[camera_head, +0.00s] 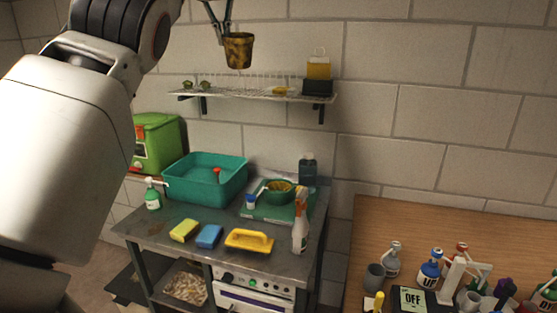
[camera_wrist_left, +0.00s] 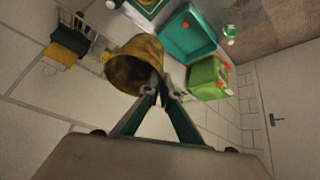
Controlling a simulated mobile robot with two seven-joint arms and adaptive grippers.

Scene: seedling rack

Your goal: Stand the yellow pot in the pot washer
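The yellow pot (camera_head: 238,50), brown-stained, hangs in the air above the wall shelf in the head view. In the left wrist view the pot (camera_wrist_left: 122,72) shows its open mouth and dirty wall. My left gripper (camera_head: 222,32) is shut on the pot's rim; its fingertips (camera_wrist_left: 164,88) meet at the rim's edge. A white-fronted machine with knobs (camera_head: 250,291) sits under the metal counter; it may be the pot washer, but its inside is hidden. My right gripper is in neither view.
A wall shelf (camera_head: 260,95) with a wire rack is below the pot. A green box (camera_head: 155,143) stands behind. Bottles crowd the wooden table (camera_head: 450,228).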

